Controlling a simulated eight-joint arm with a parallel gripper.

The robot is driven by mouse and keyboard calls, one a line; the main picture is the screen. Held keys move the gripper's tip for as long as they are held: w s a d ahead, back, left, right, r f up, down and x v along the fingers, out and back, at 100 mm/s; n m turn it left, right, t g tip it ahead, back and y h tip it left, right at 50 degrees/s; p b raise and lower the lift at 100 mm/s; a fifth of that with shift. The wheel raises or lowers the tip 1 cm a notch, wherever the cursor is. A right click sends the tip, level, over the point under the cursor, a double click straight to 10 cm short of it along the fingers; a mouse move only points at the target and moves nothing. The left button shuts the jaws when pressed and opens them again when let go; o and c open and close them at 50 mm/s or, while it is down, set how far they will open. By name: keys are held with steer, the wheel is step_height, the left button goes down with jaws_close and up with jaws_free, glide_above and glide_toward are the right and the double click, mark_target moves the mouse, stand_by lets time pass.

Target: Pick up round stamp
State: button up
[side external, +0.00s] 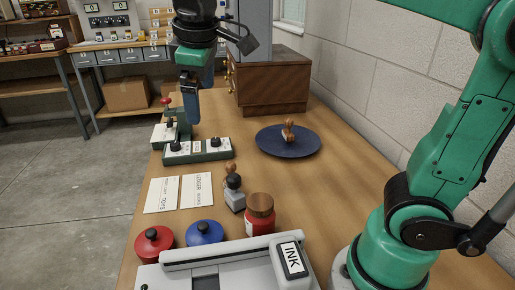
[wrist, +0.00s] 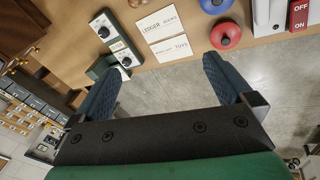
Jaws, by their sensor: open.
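A small wooden-handled stamp (side external: 288,131) stands on a dark blue round plate (side external: 268,146) toward the back right of the bench. Another stamp, with a black knob and a grey block base (side external: 235,198), stands mid-bench beside a wooden knob (side external: 230,168) that is partly hidden. I cannot tell for certain which is the round stamp. My gripper (side external: 190,118) hangs over the left side of the bench, by the green device and well left of the plate. In the wrist view my gripper (wrist: 163,68) has its blue fingers wide apart with nothing between them. No stamp shows there.
The green device with black knobs (side external: 197,150) is close to my gripper. A wooden cabinet (side external: 272,84) stands behind the plate.

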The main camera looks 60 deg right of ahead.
steer(key=s+f+m+t, duration=0.1)
steer(key=f, duration=0.3)
steer(key=s+d+f+m+t+y, duration=0.1)
steer(key=s+f+m, duration=0.1)
steer(key=f, duration=0.2)
steer(key=s+d+f+m+t+y, duration=0.1)
steer(key=s+f+m, duration=0.1)
steer(key=f, duration=0.2)
steer(key=shift+s+t, duration=0.1)
steer(key=shift+t, duration=0.3)
steer(key=shift+c, duration=0.2)
steer(key=shift+s+f+m, duration=0.15)
steer(key=shift+f+m, duration=0.2)
steer(key=shift+m, duration=0.05)
steer(key=c, duration=0.3)
steer(key=shift+c, duration=0.2)
steer(key=shift+r, duration=0.15)
